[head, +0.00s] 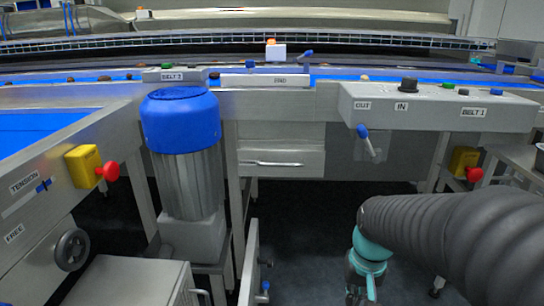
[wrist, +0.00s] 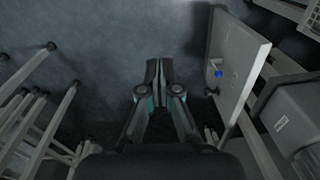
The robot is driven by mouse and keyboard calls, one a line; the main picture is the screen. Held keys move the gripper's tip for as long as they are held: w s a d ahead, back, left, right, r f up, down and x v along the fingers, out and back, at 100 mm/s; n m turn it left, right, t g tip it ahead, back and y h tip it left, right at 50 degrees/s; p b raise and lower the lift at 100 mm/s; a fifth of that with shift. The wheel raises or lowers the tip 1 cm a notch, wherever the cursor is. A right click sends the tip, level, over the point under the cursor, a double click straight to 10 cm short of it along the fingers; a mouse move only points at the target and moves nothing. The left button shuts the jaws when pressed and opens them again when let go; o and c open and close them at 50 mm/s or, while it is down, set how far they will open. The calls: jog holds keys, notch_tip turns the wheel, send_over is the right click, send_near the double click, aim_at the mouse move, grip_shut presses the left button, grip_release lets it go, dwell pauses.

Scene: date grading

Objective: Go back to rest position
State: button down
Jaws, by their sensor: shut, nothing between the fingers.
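My gripper (wrist: 158,66) points down at the dark floor in the wrist view. Its two fingers are together with nothing between them. In the head view my grey sleeved arm comes in from the lower right, and its teal wrist hangs at the bottom, right of the middle. The fingertips are cut off or hidden there.
A grey cabinet door (head: 251,262) stands open left of my wrist. A motor with a blue cap (head: 180,120) stands at the left. Control box BELT 1 (head: 435,108) and a conveyor (head: 330,75) lie ahead. Red stop buttons (head: 108,171) (head: 474,174) stick out. The floor (head: 310,225) between is clear.

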jog(key=s+a+r+n+t+p, duration=0.1)
jog(key=s+r+t, duration=0.4)
jog(key=s+r, duration=0.4)
notch_tip(320, 180, up, 3)
jog(key=shift+a+f+h+p, duration=0.15)
jog(key=shift+a+h+p, duration=0.1)
jog(key=shift+h+p, duration=0.05)
jog(key=shift+a, duration=0.1)
